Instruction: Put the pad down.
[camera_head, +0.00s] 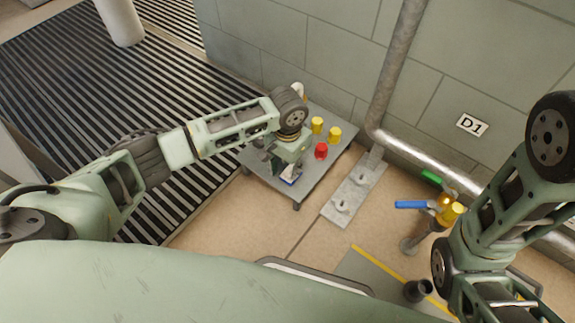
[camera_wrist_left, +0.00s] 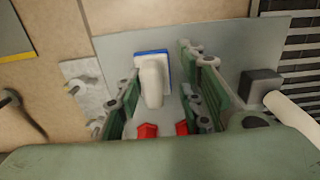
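The pad (camera_head: 291,174), white with a blue edge, is at the front part of a small grey table, partly hidden by my left gripper (camera_head: 283,165). In the left wrist view the pad (camera_wrist_left: 152,82) shows a white handle on a blue-edged base, and appears to rest on the grey tabletop (camera_wrist_left: 225,40). The fingers of my left gripper (camera_wrist_left: 160,88) stand apart on either side of the handle, with a clear gap at its right. Part of my right arm shows at the lower right; its fingers cannot be made out.
Two yellow caps (camera_head: 334,133) and a red cap (camera_head: 321,151) stand on the table near the gripper. A dark block with a white handle (camera_wrist_left: 287,108) lies at the right. A pipe (camera_head: 395,75), a blue-handled valve (camera_head: 411,205) and a metal floor plate (camera_head: 352,190) are to the right.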

